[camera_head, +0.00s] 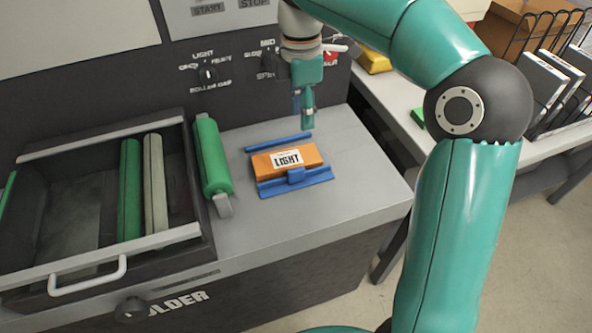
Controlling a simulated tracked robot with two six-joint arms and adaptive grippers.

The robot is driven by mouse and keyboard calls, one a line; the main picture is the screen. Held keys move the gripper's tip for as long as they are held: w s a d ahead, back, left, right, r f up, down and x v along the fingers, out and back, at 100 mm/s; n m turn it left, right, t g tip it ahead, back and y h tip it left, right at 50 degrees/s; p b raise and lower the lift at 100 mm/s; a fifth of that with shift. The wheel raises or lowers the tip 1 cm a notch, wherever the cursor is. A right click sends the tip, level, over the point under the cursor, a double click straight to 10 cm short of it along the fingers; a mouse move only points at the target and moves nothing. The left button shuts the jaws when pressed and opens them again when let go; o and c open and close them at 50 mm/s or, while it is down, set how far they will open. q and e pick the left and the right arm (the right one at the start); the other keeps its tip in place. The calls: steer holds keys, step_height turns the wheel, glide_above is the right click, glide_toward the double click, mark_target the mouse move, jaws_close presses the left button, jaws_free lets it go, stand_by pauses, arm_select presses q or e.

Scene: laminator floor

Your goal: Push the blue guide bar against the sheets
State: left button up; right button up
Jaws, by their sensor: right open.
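The blue guide bar (296,181) lies on the grey shelf of the machine, along the near side of an orange stack of sheets labelled LIGHT (306,150). It has a raised block in its middle. I cannot tell whether the bar touches the sheets. A second thin blue bar (279,143) lies along the far side of the sheets. My right gripper (307,126) points down just behind the far right corner of the sheets, above the thin bar's right end, and is open and empty. My left gripper is not in view.
Further left is an open drawer (117,263) holding more rollers. The machine panel (237,85) with knobs rises behind. The shelf right of the sheets is clear. A side table (400,99) stands at the right.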

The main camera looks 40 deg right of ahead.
mark_target(296, 169)
arm_select(q)
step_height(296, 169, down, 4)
steer(key=b, duration=0.2)
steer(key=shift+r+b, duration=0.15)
steer(key=shift+b, duration=0.15)
arm_select(e)
steer(key=shift+t, duration=0.3)
steer(key=f, duration=1.1)
steer(key=a+f, duration=0.1)
steer(key=f, duration=0.4)
steer(key=shift+w+f, duration=0.4)
jaws_close()
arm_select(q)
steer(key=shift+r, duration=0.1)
arm_select(e)
steer(key=shift+r, duration=0.1)
